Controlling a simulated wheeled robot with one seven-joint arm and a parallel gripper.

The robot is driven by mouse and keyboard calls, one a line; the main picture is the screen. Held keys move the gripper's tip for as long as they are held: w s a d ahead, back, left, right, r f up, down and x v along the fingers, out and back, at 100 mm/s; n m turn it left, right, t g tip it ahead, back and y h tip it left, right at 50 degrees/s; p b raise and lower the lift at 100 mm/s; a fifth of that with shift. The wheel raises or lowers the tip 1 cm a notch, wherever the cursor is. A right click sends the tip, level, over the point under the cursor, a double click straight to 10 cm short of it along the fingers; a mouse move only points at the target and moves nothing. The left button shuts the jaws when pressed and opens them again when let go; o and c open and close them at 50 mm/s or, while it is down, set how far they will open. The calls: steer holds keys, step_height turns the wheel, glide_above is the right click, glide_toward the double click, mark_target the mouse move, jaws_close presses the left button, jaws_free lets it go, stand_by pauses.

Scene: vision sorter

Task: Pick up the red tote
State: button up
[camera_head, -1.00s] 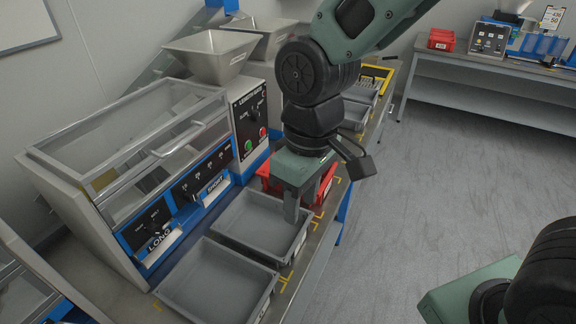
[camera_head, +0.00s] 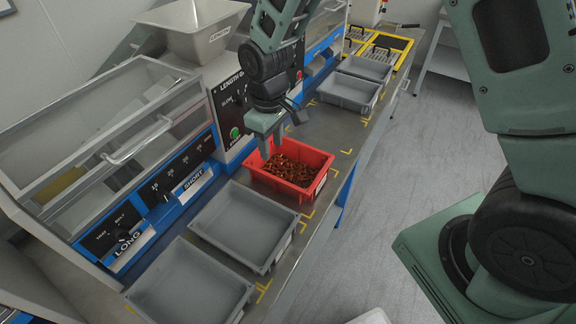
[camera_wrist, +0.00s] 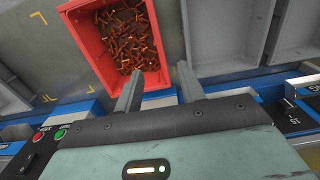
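The red tote (camera_head: 277,186) stands on the bench beside the grey machine, full of small copper-brown parts. My gripper (camera_head: 272,146) is at the tote's machine-side edge, near its back left corner in the head view. In the wrist view the tote (camera_wrist: 88,42) lies just beyond the fingertips. My gripper (camera_wrist: 158,74) has its two fingers spread apart with nothing held between them. The fingers appear near the tote's rim; I cannot tell whether they touch it.
Two empty grey trays (camera_head: 285,240) (camera_head: 237,315) stand nearer along the bench, and more grey trays (camera_head: 372,99) stand farther back. The machine's control panel (camera_head: 233,98) rises close behind my gripper. Yellow corner marks (camera_head: 346,151) lie on the bench. Open floor is at right.

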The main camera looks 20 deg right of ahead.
mark_target(275, 177)
step_height(275, 177, down, 12)
steer(key=shift+d+f+p, duration=0.15)
steer(key=shift+f+p, duration=0.1)
steer(key=shift+p, duration=0.7)
jaws_close()
